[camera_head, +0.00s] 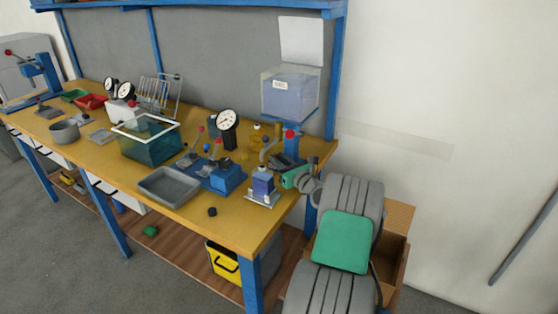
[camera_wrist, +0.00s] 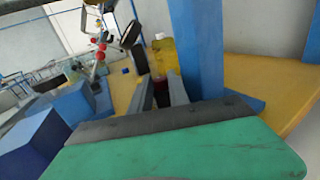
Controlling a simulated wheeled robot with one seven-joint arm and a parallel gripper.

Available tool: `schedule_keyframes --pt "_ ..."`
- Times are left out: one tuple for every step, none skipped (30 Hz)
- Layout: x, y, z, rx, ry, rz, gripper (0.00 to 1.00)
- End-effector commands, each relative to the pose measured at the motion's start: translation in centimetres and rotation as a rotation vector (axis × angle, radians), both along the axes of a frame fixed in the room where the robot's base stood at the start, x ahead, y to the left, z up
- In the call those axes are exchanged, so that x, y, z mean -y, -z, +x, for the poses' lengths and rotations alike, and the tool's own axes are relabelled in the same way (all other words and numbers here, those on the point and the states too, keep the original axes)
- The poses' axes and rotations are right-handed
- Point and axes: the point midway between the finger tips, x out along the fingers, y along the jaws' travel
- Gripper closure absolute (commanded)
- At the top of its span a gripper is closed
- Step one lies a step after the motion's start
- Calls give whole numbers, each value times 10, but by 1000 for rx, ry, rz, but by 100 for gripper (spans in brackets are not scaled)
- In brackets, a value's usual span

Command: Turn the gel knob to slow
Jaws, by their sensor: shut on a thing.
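My gripper (camera_wrist: 162,82) is at the right end of the bench, its two grey fingers pointing in over the tabletop. In the wrist view the fingers are shut on a small dark red thing (camera_wrist: 160,90), mostly hidden between them. I cannot tell for certain that it is the gel knob, and no slow mark is readable. In the head view my gripper (camera_head: 277,161) is in front of a blue stand with a red top (camera_head: 290,134). A clear tank with a blue-violet filling and a label (camera_head: 289,94) is above that stand.
A yellow bottle (camera_wrist: 166,56) stands just beyond the fingertips, and a blue upright (camera_wrist: 198,45) rises close on their right. A blue block on a white plate (camera_head: 263,184) stands near the front edge. A grey tray (camera_head: 168,198) and a dial gauge (camera_head: 227,120) are farther left.

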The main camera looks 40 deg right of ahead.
Motion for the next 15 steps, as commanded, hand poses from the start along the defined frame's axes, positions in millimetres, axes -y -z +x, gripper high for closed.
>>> schedule_keyframes --pt "0 0 0 0 0 0 97" --pt "0 0 0 0 0 1 100" --pt "0 0 0 0 0 0 100" --pt "0 0 0 0 0 1 100" --pt "0 0 0 0 0 1 100" --pt "0 0 0 0 0 1 100" --pt "0 0 0 0 0 1 100" --pt "0 0 0 0 0 1 100" --pt "0 0 0 0 0 1 100" --pt "0 0 0 0 -1 1 100" --pt "0 0 0 0 -2 1 100" --pt "1 1 0 1 -9 1 100" --pt "2 1 0 2 -19 1 100" --pt "3 2 0 3 -34 2 100" --pt "4 3 0 2 -60 2 100"
